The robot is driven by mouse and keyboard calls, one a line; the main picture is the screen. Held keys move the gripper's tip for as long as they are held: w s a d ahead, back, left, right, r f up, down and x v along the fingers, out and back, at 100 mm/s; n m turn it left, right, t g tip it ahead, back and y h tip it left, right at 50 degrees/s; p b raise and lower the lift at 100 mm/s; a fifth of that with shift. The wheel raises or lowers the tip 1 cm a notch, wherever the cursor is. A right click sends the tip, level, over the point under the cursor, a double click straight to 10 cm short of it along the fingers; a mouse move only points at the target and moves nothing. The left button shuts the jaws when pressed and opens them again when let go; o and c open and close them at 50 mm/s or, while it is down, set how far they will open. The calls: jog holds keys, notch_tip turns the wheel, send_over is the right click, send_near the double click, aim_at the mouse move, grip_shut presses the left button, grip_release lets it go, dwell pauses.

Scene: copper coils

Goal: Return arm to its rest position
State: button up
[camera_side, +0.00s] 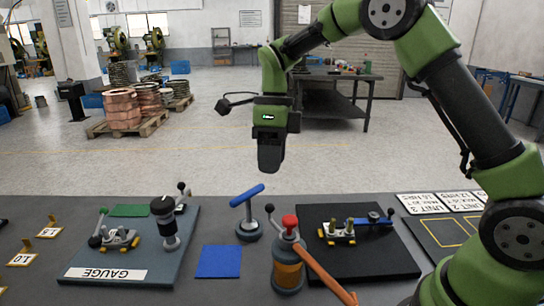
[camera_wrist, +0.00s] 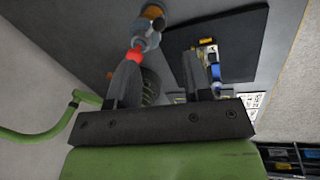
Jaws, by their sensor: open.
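My gripper (camera_side: 270,158) hangs in the air above the back part of the work table, pointing down, clear of everything on it. In the wrist view its two dark fingers (camera_wrist: 163,88) stand apart with nothing held between them. My green and black arm reaches in from the right in the side view.
On the table (camera_side: 220,282) stand a blue GAUGE board (camera_side: 190,235), a blue square (camera_side: 219,261), a blue-topped T-handle (camera_side: 247,210), an orange-handled tool with a red knob (camera_side: 289,250) and a black board (camera_side: 385,262). Copper coils (camera_side: 122,108) sit on a pallet behind.

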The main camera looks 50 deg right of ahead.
jog(key=s+a+r+n+t, duration=0.2)
jog(key=s+r+n+t, duration=0.4)
jog(key=s+r+n, duration=0.75)
jog(key=s+f+n+t, duration=0.2)
jog(key=s+n, duration=0.5)
jog(key=n, duration=0.5)
jog(key=shift+f, duration=0.8)
